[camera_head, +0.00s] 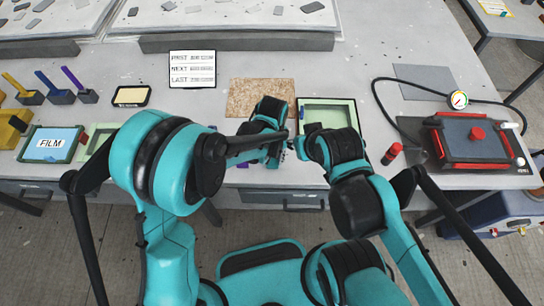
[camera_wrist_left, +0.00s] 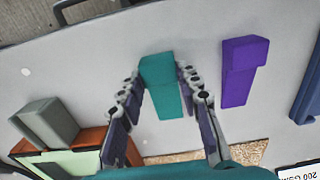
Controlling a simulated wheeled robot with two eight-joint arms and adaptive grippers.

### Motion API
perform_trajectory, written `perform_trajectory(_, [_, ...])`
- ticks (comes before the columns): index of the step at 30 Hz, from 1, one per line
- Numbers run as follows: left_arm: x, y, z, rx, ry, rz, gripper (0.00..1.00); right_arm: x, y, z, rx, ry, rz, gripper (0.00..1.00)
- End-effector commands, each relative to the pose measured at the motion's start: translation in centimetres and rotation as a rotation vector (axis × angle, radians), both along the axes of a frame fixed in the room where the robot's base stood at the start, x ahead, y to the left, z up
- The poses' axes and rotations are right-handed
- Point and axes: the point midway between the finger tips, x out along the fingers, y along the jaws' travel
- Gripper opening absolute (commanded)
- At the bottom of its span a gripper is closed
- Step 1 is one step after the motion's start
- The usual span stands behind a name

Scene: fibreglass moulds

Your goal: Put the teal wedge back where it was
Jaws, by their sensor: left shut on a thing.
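The teal wedge (camera_wrist_left: 164,84) is between the two fingers of my left gripper (camera_wrist_left: 162,98) in the left wrist view. The fingers are shut on its sides. Whether its underside touches the table is hard to tell. A purple wedge (camera_wrist_left: 240,72) lies apart from it on the right in that view.
A brown mat (camera_head: 255,97) lies behind my left gripper. A red marker (camera_head: 392,153) and a red-framed press (camera_head: 478,142) stand to the right.

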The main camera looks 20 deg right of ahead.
Motion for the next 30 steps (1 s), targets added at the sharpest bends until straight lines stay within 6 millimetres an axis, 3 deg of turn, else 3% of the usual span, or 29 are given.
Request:
perform_trajectory(2, [0.0, 0.0, -0.4, 0.000, 0.000, 0.000, 0.01, 0.0, 0.0, -0.4, 0.000, 0.000, 0.000, 0.30])
perform_trajectory(3, [0.0, 0.0, -0.3, 0.000, 0.000, 0.000, 0.44, 0.0, 0.0, -0.3, 0.000, 0.000, 0.000, 0.30])
perform_trajectory(5, [0.0, 0.0, -0.3, 0.000, 0.000, 0.000, 0.54, 0.0, 0.0, -0.3, 0.000, 0.000, 0.000, 0.30])
perform_trajectory(17, [0.0, 0.0, 0.6, 0.000, 0.000, 0.000, 0.54, 0.0, 0.0, 0.4, 0.000, 0.000, 0.000, 0.30])
perform_trajectory(30, [0.0, 0.0, 9.6, 0.000, 0.000, 0.000, 0.54, 0.0, 0.0, 3.0, 0.000, 0.000, 0.000, 0.30])
